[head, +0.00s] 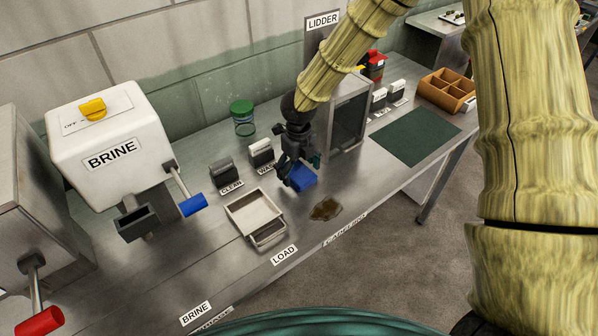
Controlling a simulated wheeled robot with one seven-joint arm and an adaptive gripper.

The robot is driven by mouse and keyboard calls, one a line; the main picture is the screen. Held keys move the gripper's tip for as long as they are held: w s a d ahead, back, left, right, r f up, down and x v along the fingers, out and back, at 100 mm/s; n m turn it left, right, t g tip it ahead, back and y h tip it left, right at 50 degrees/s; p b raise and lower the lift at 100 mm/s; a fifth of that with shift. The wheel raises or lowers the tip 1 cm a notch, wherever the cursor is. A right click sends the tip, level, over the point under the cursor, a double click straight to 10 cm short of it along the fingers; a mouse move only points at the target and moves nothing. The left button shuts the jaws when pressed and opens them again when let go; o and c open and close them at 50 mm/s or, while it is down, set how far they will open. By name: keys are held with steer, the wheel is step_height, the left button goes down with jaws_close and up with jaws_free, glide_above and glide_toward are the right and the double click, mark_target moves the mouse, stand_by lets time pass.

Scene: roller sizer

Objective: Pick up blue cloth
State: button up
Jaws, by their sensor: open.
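The blue cloth (302,179) is a small folded blue piece on the metal counter, right of the beige tray. My gripper (290,178) is dark and points down from my arm, directly over and beside the cloth's left part. Its fingers are open and partly overlap the cloth in the head view. I cannot tell whether a finger touches it. The cloth's left side is hidden behind the gripper.
A beige tray (254,215) lies left of the gripper and a brown spill (325,210) in front of it. A dark cabinet (349,115) stands close behind on the right. The BRINE machine (108,135) with its blue-handled lever (193,206) is at left. A green mat (415,138) lies at right.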

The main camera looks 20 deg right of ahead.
steer(key=shift+w+f, duration=0.55)
steer(key=shift+f, duration=0.1)
steer(key=shift+s+r, duration=0.2)
steer(key=shift+s, duration=0.05)
steer(key=c, duration=1.1)
steer(key=shift+o, duration=0.2)
steer(key=shift+w+r+b, duration=0.1)
steer(key=shift+r+b, duration=0.5)
steer(key=shift+r, duration=0.25)
steer(key=shift+s+r+b, duration=0.5)
steer(key=shift+r, duration=0.3)
steer(key=s+b, duration=0.1)
steer(key=s, duration=0.4)
steer(key=s+r+b, duration=0.1)
steer(key=s+b, duration=0.1)
steer(key=s, duration=0.3)
steer(key=s+b, duration=0.1)
steer(key=s, duration=0.4)
steer(key=shift+a+r, duration=0.3)
steer(key=shift+a, duration=0.1)
